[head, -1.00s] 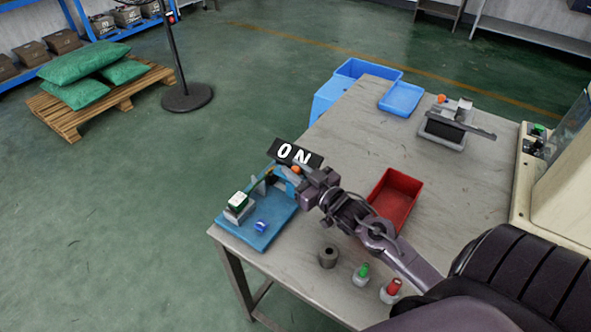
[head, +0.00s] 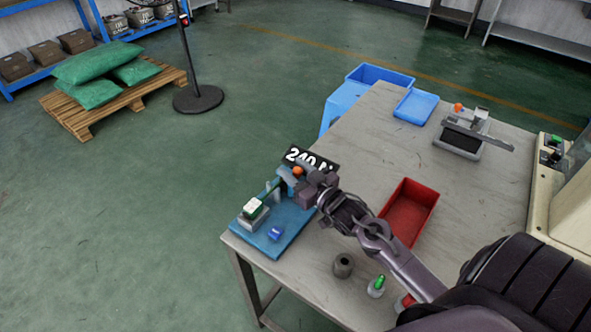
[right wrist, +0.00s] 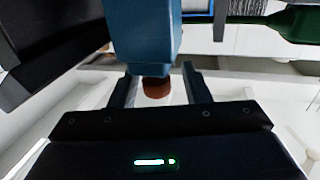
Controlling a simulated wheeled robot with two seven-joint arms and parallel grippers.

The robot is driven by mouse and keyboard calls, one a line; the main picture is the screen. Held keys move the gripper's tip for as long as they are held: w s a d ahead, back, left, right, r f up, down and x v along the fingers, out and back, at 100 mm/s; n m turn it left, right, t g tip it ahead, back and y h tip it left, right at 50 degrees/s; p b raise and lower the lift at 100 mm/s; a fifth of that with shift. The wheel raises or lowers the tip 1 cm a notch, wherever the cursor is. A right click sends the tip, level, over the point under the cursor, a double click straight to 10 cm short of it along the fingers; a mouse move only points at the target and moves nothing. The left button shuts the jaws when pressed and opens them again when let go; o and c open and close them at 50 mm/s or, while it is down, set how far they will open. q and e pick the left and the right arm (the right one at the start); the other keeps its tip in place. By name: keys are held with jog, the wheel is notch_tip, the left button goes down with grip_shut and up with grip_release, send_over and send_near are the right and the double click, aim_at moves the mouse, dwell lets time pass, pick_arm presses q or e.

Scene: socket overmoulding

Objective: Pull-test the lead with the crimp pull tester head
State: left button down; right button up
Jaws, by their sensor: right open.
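The crimp pull tester stands on a blue base (head: 290,236) at the table's near left corner. Its black display (head: 321,154) reads 240 N, partly covered by my gripper. An orange knob (head: 297,170) is at its head. My right gripper (head: 303,181) is at this head. In the right wrist view, its fingers (right wrist: 157,88) are apart, one on each side of an orange-brown knob (right wrist: 157,88) under a blue part (right wrist: 143,38). A white-and-green block (head: 253,207) sits at the base's left end. The lead is too small to make out clearly. My left gripper is out of view.
A small blue part (head: 276,233) lies on the base. A red bin (head: 408,212), a grey cup (head: 343,265) and a green-capped bottle (head: 377,286) stand nearby. A grey fixture (head: 462,140) and a blue tray (head: 416,107) are farther back.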

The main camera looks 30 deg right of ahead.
jog(key=shift+d, duration=0.1)
jog(key=shift+s+f, duration=0.1)
jog(key=shift+s, duration=0.15)
jog(key=s, duration=0.4)
jog(key=s+d, duration=0.1)
jog(key=s, duration=0.2)
jog(key=shift+s+b, duration=0.1)
jog(key=shift+b, duration=0.25)
